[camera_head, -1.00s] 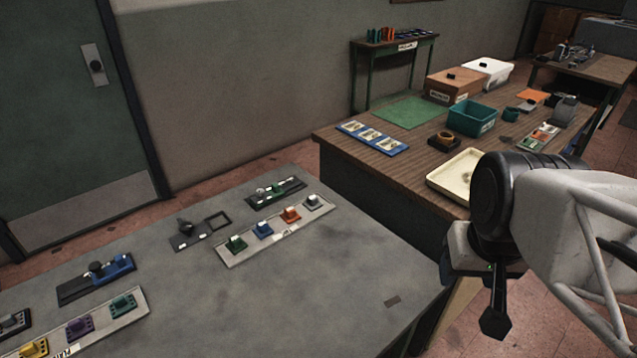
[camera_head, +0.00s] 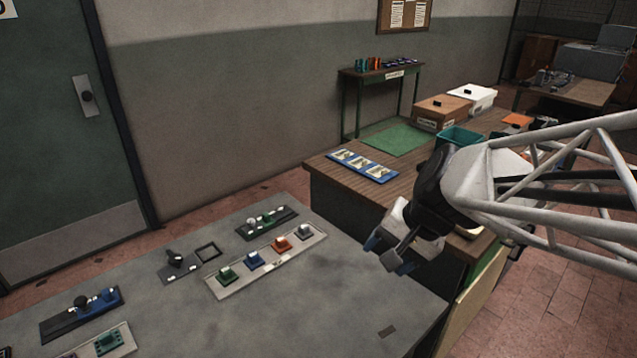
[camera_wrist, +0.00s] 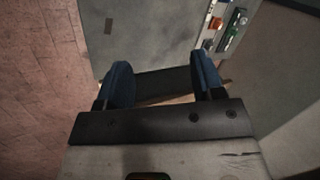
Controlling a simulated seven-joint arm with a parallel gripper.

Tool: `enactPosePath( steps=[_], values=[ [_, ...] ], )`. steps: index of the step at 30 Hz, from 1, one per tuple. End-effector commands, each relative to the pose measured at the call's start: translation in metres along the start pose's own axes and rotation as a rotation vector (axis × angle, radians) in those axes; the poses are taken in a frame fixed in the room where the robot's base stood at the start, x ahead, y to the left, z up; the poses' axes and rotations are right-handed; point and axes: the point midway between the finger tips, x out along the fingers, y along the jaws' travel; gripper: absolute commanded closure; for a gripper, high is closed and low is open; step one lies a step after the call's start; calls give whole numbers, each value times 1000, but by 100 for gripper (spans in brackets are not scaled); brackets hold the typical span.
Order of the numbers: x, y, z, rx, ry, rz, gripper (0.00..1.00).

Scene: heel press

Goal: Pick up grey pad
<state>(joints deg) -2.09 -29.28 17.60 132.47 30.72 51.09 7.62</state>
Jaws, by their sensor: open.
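The grey pad (camera_head: 304,231) is a small grey block with a pale top. It sits at the right end of a light tray (camera_head: 218,290), beside the orange, blue and green pads. In the wrist view the grey pad (camera_wrist: 209,43) shows near the top right, below the orange one. My gripper (camera_head: 383,254) is open and empty, above the near table's right edge, to the right of the grey pad and apart from it. In the wrist view its two blue-tipped fingers (camera_wrist: 161,76) are spread, with nothing between them.
A black fixture with a green part (camera_head: 266,222) lies behind the tray. A dark press-like piece (camera_head: 178,265) and a square frame (camera_head: 208,252) lie to its left. The near table (camera_head: 340,310) is mostly clear at front right. A wooden bench (camera_head: 320,167) stands behind.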

Motion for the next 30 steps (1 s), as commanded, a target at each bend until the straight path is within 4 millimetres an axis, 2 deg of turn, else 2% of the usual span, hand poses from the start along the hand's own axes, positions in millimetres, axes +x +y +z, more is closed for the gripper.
enactPosePath(
  steps=[6,15,22,30],
  values=[
    [42,-48,-41,244,-73,-169,38],
    [106,-101,-101,608,-167,-373,38],
    [163,-129,-148,903,-231,-507,38],
    [240,-142,-201,1264,-294,-643,38]
  ],
)
